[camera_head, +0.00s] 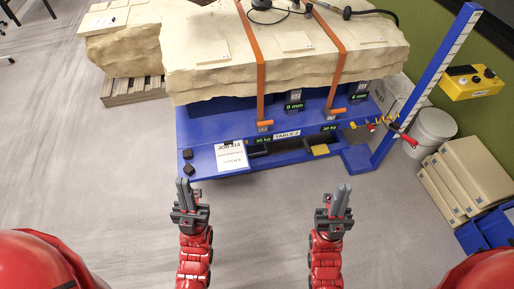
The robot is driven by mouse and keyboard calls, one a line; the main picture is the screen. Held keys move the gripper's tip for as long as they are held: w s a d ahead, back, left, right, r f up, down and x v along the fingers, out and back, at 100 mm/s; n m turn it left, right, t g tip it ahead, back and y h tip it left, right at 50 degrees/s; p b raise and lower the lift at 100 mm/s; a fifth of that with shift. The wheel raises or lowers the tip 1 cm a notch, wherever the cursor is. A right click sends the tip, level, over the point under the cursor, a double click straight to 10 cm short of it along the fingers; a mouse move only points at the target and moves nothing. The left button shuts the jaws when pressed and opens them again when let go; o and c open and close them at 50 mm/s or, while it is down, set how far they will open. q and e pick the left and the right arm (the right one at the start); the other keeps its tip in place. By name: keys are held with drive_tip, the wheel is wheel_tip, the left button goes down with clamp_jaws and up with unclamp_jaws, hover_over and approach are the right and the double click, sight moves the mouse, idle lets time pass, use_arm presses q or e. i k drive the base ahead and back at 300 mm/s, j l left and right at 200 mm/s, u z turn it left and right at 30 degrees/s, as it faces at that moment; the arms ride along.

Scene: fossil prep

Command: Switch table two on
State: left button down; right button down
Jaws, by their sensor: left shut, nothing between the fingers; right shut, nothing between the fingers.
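Table 2 is a blue lift table (200,133) with a "TABLE 2" label (287,134) on its front edge. A large pale stone block (215,80) lies on it under two orange straps (260,75). Small displays (294,107) show green digits reading 0 mm, and others on the front edge show kg values. Two black knobs (188,161) sit at the table's left front corner. A yellow box with buttons (470,82) is on the green wall at right. My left gripper (184,190) and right gripper (341,197) are shut and empty, in front of the table, touching nothing.
A white job sheet (231,156) lies on the front ledge. A blue upright post with a scale (432,75) stands at the table's right. A white bucket (433,130), cardboard boxes (478,165) and blue crates (487,230) are at right. The floor between my arms is clear.

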sight(489, 73)
drive_tip(key=z, duration=1.4)
